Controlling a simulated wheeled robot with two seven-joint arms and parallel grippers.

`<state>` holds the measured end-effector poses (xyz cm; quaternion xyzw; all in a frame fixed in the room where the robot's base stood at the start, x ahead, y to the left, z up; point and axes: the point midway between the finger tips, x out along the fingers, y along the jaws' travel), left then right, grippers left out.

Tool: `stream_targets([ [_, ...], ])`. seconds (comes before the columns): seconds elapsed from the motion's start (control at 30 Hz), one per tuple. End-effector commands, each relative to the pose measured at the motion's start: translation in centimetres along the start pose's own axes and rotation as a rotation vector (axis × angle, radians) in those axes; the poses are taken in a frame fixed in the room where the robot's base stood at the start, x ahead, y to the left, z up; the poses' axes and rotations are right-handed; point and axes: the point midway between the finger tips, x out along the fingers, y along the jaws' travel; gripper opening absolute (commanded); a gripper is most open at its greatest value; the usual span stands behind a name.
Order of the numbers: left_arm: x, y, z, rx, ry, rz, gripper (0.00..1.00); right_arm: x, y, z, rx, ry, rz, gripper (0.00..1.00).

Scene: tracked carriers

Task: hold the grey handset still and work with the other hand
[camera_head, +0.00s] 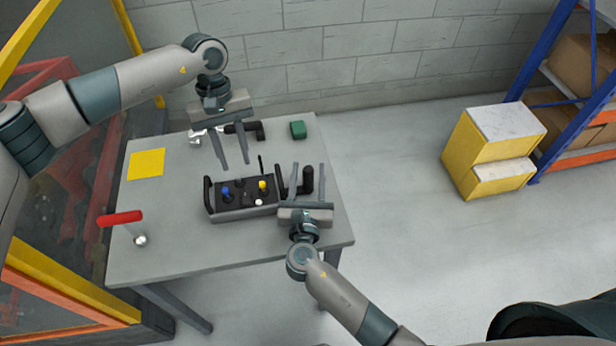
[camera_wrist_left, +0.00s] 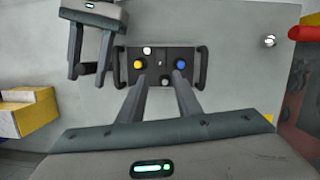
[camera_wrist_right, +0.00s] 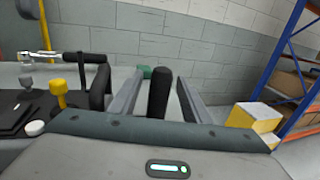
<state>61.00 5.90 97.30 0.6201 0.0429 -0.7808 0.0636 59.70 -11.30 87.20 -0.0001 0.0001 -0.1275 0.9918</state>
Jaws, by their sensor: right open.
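The handset (camera_head: 243,197) is a dark box on the table with blue, yellow and white knobs, a thin aerial and a black handle at each end. It also shows in the left wrist view (camera_wrist_left: 161,66). My left gripper (camera_head: 234,164) is open and empty, above and behind the handset in the head view. My right gripper (camera_head: 308,166) is open, just right of the handset's right handle (camera_head: 279,181). A black upright post (camera_wrist_right: 158,95) stands between its fingers in the right wrist view; I cannot tell whether they touch it.
On the grey table (camera_head: 185,245) are a yellow square (camera_head: 146,164), a red-handled item (camera_head: 120,218) with a metal ball, a green block (camera_head: 298,129) and a black-gripped metal tool (camera_head: 245,128). Yellow boxes (camera_head: 462,160) stand on the floor at right. The table's front strip is clear.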

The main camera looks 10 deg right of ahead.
Motion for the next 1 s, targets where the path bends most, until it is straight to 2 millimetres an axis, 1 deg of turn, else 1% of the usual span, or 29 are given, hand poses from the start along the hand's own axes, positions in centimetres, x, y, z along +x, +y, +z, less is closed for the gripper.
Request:
stream_targets([
  [0.17, 0.0, 0.0, 0.0, 0.0, 0.0, 0.0, 0.31, 0.0, 0.0, 0.0, 0.0, 0.0, 0.0, 0.43],
  [0.2, 0.0, 0.0, 0.0, 0.0, 0.0, 0.0, 0.31, 0.0, 0.0, 0.0, 0.0, 0.0, 0.0, 0.34],
  [0.27, 0.0, 0.0, 0.0, 0.0, 0.0, 0.0, 0.31, 0.0, 0.0, 0.0, 0.0, 0.0, 0.0, 0.19],
  [0.3, 0.0, 0.0, 0.0, 0.0, 0.0, 0.0, 0.31, 0.0, 0.0, 0.0, 0.0, 0.0, 0.0, 0.1],
  [0.33, 0.0, 0.0, 0.0, 0.0, 0.0, 0.0, 0.31, 0.0, 0.0, 0.0, 0.0, 0.0, 0.0, 0.03],
  [0.37, 0.0, 0.0, 0.0, 0.0, 0.0, 0.0, 0.31, 0.0, 0.0, 0.0, 0.0, 0.0, 0.0, 0.0],
  [0.4, 0.0, 0.0, 0.0, 0.0, 0.0, 0.0, 0.31, 0.0, 0.0, 0.0, 0.0, 0.0, 0.0, 0.0],
  [0.43, 0.0, 0.0, 0.0, 0.0, 0.0, 0.0, 0.26, 0.0, 0.0, 0.0, 0.0, 0.0, 0.0, 0.0],
  [0.53, 0.0, 0.0, 0.0, 0.0, 0.0, 0.0, 0.03, 0.0, 0.0, 0.0, 0.0, 0.0, 0.0, 0.0],
  [0.57, 0.0, 0.0, 0.0, 0.0, 0.0, 0.0, 0.0, 0.0, 0.0, 0.0, 0.0, 0.0, 0.0, 0.0],
  [0.77, -0.1, 0.0, 0.4, 0.01, 0.014, -0.006, 0.0, 0.0, 0.0, 0.0, 0.0, 0.0, 0.0, 0.0],
  [1.0, -0.9, 0.0, 2.2, 0.062, 0.094, -0.027, 0.0, 0.0, 0.0, 0.0, 0.0, 0.001, 0.0, 0.0],
])
